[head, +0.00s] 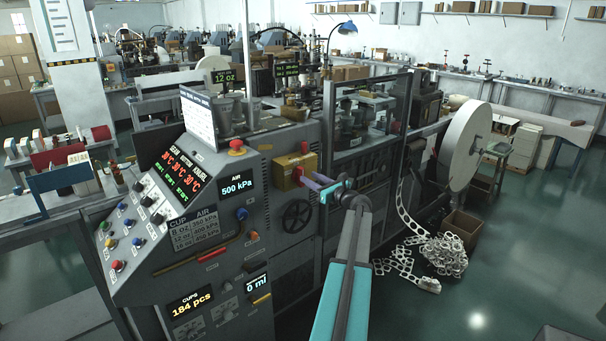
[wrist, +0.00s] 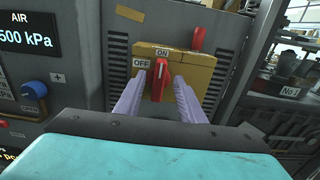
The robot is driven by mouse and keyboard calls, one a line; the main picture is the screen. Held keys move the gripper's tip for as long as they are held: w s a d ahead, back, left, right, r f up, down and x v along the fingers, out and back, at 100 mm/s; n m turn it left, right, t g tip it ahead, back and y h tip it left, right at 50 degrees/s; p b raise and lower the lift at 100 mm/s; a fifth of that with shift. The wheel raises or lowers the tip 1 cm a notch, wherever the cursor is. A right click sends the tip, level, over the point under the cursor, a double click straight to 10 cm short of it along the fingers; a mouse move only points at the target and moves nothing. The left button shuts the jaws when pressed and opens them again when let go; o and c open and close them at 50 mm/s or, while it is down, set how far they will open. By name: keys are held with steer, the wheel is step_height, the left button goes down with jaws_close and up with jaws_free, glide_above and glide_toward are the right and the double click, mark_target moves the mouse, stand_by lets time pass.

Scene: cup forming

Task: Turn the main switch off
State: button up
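The main switch is a red handle (wrist: 159,80) on a yellow box (wrist: 190,50). The handle points up at the ON label (wrist: 162,51); the OFF label (wrist: 141,64) is to its left. Gaps show between handle and fingers. In the head view my gripper (head: 326,189) is just right of the box.
A second red knob (wrist: 197,38) sits at the box's upper right. A blue knob (wrist: 34,90) and the air display (head: 237,186) are to the left. A black handwheel (head: 297,215) is below the box. A paper reel (head: 466,145) and scrap pile (head: 443,254) are at right.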

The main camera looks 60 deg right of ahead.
mark_target(303, 174)
steer(key=shift+p+x, duration=0.6)
steer(key=shift+x, duration=1.8)
steer(key=shift+c, duration=0.2)
jaws_close()
